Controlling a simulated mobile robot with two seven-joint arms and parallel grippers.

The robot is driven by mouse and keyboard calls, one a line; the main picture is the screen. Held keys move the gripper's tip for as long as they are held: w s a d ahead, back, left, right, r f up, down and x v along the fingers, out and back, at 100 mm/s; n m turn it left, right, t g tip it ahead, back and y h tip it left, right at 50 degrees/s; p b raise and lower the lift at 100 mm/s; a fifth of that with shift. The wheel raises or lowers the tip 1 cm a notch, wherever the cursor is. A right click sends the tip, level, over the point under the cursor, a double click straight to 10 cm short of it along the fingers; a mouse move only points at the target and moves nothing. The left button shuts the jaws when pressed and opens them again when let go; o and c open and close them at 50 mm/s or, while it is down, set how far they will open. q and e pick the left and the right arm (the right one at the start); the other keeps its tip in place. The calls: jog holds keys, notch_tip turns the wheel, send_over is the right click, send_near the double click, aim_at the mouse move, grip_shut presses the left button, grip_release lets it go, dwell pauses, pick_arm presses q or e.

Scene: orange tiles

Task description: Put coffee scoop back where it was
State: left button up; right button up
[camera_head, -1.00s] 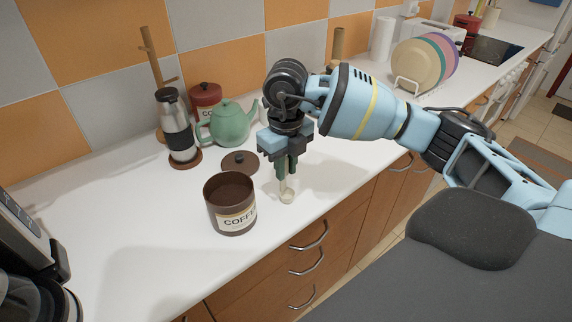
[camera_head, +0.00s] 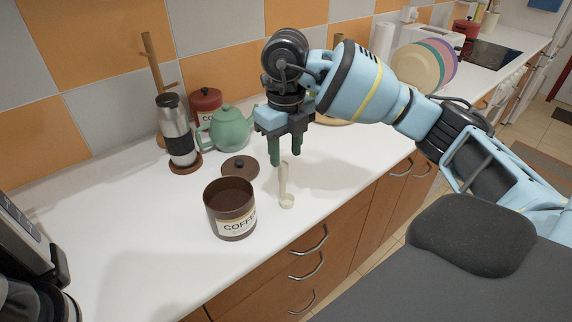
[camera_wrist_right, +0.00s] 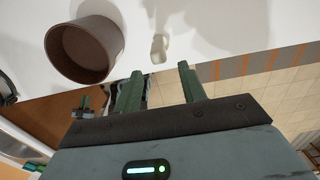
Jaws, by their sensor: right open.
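The pale coffee scoop (camera_head: 284,190) lies on the white counter just right of the coffee canister, its handle toward the wall and its bowl toward the front edge. It also shows in the right wrist view (camera_wrist_right: 158,49). The open brown coffee canister (camera_head: 230,208) stands upright with dark coffee inside. My right gripper (camera_head: 287,158) is open and empty, pointing down above the scoop's handle end and apart from it. In the right wrist view its fingers (camera_wrist_right: 160,76) are spread. A small dark green shape there (camera_wrist_right: 84,105) may be my left gripper; its jaws are unclear.
The canister's brown lid (camera_head: 240,166) lies behind it. A green teapot (camera_head: 227,128), a red canister (camera_head: 205,101) and a steel grinder (camera_head: 176,130) stand near the wall. A coffee machine (camera_head: 25,255) is at the left. The front counter is clear.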

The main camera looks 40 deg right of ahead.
notch_tip(320, 180, up, 6)
jog(key=shift+f, duration=0.1)
dwell(1.6)
